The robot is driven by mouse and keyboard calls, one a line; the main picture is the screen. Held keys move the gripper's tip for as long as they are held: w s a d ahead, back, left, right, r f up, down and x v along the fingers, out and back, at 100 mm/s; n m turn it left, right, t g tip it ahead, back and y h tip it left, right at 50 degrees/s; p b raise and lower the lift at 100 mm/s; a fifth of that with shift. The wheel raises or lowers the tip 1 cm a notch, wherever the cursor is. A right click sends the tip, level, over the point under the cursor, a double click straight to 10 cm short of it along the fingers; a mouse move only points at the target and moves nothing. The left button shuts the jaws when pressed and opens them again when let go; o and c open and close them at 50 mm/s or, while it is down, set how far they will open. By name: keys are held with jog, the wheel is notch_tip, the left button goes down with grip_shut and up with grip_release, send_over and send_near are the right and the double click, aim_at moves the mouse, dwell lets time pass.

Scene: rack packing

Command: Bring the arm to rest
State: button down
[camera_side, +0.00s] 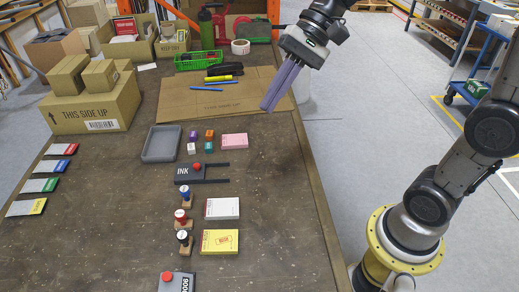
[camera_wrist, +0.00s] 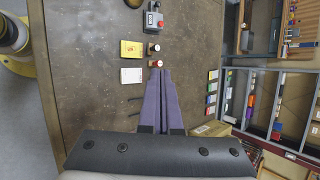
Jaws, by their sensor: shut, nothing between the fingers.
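My gripper (camera_side: 266,107) is raised above the right side of the table, in front of a flat cardboard sheet. Its long purple fingers are shut against each other and hold nothing. In the wrist view the fingers (camera_wrist: 160,72) lie together and point up the picture, over the brown table (camera_wrist: 90,60). They hide part of the table under them.
Below stand a grey tray (camera_side: 163,144), small cubes (camera_side: 209,147), a pink box (camera_side: 234,141), an INK pad (camera_side: 190,173), stamps (camera_side: 184,238), a white box (camera_side: 222,208) and a yellow box (camera_side: 219,242). Cartons (camera_side: 92,112) stand at the left. The flat cardboard (camera_side: 180,105) lies behind.

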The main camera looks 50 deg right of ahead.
jog(key=s+d+f+n+t+h, duration=0.1)
jog(key=s+d+n+t+h, duration=0.2)
jog(key=s, duration=0.9)
jog(key=s+d+f+n+h, duration=0.2)
jog(key=d+f+n+h, duration=0.2)
jog(key=d, duration=0.3)
jog(key=shift+s+f+n+t+h, duration=0.4)
jog(key=shift+n+h, duration=0.1)
jog(key=shift+n, duration=0.3)
